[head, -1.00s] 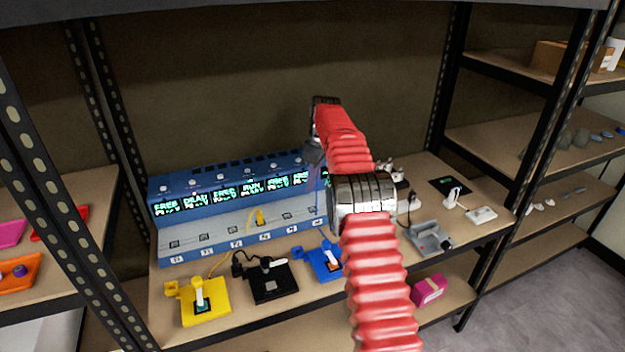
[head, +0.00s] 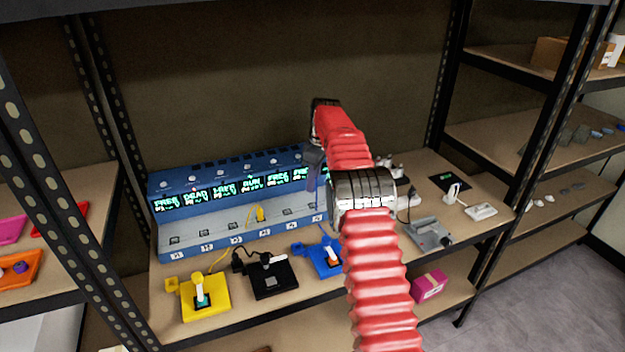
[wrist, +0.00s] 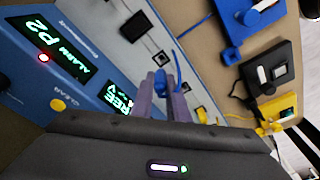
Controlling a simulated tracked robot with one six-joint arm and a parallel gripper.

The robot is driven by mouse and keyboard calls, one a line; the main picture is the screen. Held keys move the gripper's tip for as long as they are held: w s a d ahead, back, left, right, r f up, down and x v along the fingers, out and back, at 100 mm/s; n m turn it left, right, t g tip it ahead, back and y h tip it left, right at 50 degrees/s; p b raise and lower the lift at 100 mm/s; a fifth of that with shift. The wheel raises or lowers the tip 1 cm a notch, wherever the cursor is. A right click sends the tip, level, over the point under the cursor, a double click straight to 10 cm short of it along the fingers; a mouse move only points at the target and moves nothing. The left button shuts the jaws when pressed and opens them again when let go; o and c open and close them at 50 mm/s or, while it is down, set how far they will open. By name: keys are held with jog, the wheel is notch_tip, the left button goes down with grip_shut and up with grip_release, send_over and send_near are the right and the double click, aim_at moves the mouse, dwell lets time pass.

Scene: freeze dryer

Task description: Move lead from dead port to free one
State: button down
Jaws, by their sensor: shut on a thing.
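The blue unit (head: 190,180) has a row of green displays above a grey ledge with dark square ports (head: 204,238). The second display from the left (head: 196,195) reads DEAD; the first and fifth read FREE, the fourth RUN. My gripper (wrist: 168,98) is shut on a blue plug (wrist: 176,76) close to the grey ledge. Whether the plug touches a port cannot be told. Its blue cord (wrist: 190,35) runs toward the blue box (head: 327,259). In the head view my gripper (head: 313,186) is at the unit's right part, and the plug is hidden.
A yellow plug (head: 261,214) stands on the ledge below RUN. A yellow box (head: 205,300) and a black box (head: 271,277) sit before the unit. In the wrist view, an alarm panel (wrist: 60,50) has a red light. A grey device (head: 429,234) stands right of my arm.

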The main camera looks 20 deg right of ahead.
jog(key=shift+f, duration=2.15)
jog(key=shift+f, duration=1.1)
dwell(1.3)
jog(key=c, duration=1.6)
grip_release()
jog(key=shift+c, duration=0.2)
jog(key=shift+r, duration=0.15)
notch_tip(320, 180, up, 13)
jog(key=s+d, duration=0.1)
jog(key=shift+s+d+r, duration=0.15)
jog(key=shift+s+d, duration=0.1)
jog(key=shift+w, duration=0.1)
